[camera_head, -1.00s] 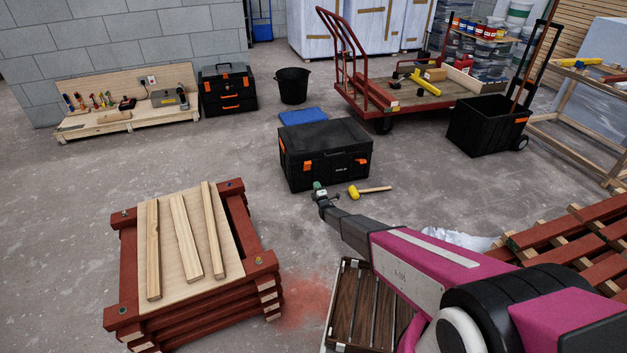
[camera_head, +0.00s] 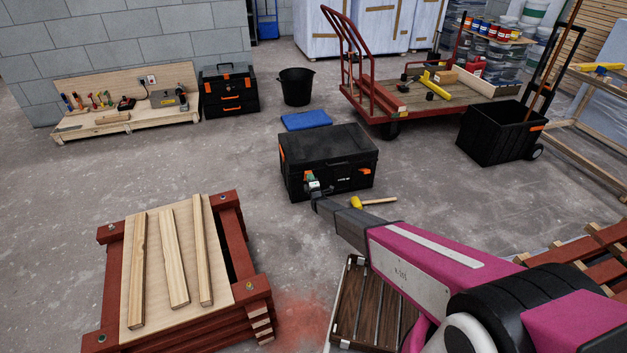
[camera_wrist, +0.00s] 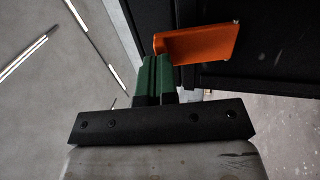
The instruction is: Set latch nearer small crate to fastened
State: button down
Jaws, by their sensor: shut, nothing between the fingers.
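A black lidded chest (camera_head: 330,168) stands on the floor with two orange latches on its front. The right latch (camera_head: 366,171) is in clear view. The left latch is mostly behind my gripper (camera_head: 312,182) in the head view. In the wrist view an orange latch (camera_wrist: 205,40) stands out from the dark chest front (camera_wrist: 275,50). My gripper (camera_wrist: 156,72) has its green fingers shut and empty, right beside the latch's left end; whether they touch it I cannot tell. A slatted wooden crate (camera_head: 345,304) lies low in front; I cannot tell whether it is the small crate.
A yellow-headed mallet (camera_head: 378,201) lies by the chest's front right. A blue flat item (camera_head: 306,120) lies behind it. A red timber stack (camera_head: 236,245) stands front left. A black open crate (camera_head: 490,135) stands right. Floor left of the chest is clear.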

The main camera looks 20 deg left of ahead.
jog(key=shift+w+a+r+g+h, duration=0.3)
jog(key=shift+w+a+r+g, duration=0.15)
jog(key=shift+w+r, duration=0.35)
jog(key=shift+w+f, duration=0.1)
